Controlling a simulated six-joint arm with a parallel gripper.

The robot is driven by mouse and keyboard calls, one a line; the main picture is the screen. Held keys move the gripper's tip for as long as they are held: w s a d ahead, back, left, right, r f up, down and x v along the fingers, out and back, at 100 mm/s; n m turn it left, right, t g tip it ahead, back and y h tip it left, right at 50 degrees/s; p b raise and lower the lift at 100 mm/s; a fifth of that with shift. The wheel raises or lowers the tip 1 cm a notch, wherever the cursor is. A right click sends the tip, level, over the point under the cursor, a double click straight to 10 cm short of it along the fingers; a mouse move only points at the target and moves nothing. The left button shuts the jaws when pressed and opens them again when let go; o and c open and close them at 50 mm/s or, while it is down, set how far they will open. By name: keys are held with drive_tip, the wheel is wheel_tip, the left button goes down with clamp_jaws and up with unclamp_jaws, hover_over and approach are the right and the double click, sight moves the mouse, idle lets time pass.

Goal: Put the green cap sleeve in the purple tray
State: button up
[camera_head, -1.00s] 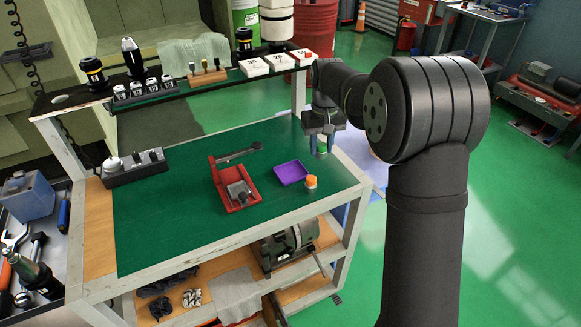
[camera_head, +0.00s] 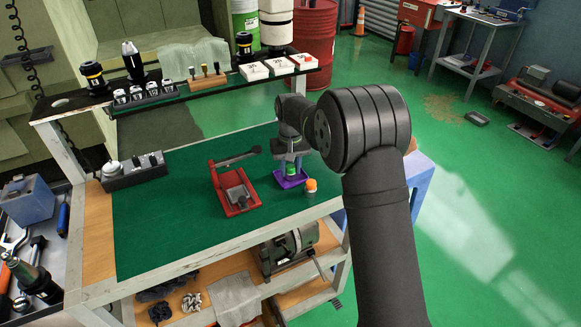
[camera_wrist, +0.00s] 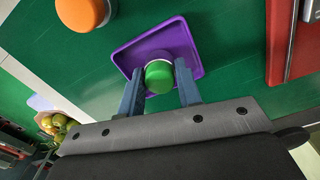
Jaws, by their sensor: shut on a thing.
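The green cap sleeve (camera_wrist: 159,76) is between the two fingers of my gripper (camera_wrist: 160,92), which is shut on it. In the wrist view it lies in front of the purple tray (camera_wrist: 186,46), overlapping the tray's floor. In the head view my gripper (camera_head: 291,164) points down over the purple tray (camera_head: 291,184), with the green cap sleeve (camera_head: 291,169) low between the fingers. Whether the sleeve touches the tray floor cannot be told.
An orange-capped container (camera_head: 310,186) stands just right of the tray; its orange top also shows in the wrist view (camera_wrist: 82,12). A red fixture (camera_head: 236,194) with a lever stands left of the tray. The green mat's front left is clear.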

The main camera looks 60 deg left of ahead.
drive_tip(key=shift+f, duration=0.1)
drive_tip(key=o, duration=1.1)
wheel_tip(320, 180, up, 12)
drive_tip(key=shift+r, duration=0.1)
drive_tip(key=shift+f, duration=4.2)
